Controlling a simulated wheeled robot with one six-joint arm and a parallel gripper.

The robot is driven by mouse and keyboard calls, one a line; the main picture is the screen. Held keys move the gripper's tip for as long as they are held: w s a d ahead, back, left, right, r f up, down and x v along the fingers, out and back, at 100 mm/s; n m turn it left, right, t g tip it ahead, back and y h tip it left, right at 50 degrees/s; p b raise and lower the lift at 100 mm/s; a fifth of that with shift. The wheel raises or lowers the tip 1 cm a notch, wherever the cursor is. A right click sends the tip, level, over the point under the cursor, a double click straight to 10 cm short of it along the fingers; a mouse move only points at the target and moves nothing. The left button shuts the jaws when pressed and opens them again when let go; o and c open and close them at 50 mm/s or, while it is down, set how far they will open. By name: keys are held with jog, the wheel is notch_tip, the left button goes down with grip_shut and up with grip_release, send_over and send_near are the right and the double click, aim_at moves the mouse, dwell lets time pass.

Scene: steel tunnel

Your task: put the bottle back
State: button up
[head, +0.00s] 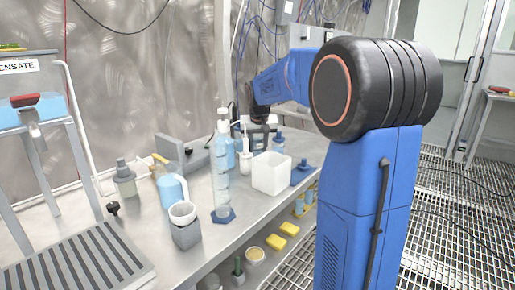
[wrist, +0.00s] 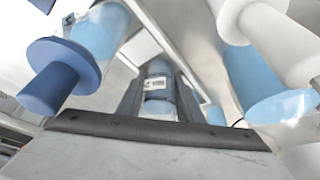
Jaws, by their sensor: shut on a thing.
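My gripper (wrist: 160,100) is shut on a blue bottle with a white label (wrist: 158,84), which sits between its two dark fingers in the wrist view. In the head view my gripper (head: 260,114) is at the back of the bench, behind the tall clear bottle and the white tub. The lower part of the held bottle is partly hidden there, and I cannot tell whether it touches the bench.
A blue bottle with a dark blue cap (wrist: 85,45) and another blue bottle (wrist: 262,85) stand close on either side.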

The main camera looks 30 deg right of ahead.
jog(key=shift+s+f, duration=0.15)
jog(key=shift+f, duration=0.55)
jog(key=o, duration=1.1)
jog(key=shift+o, duration=0.7)
jog(key=v, duration=1.8)
jog(key=shift+w+r, duration=0.2)
jog(key=shift+r, duration=0.25)
jog(key=shift+d, duration=0.1)
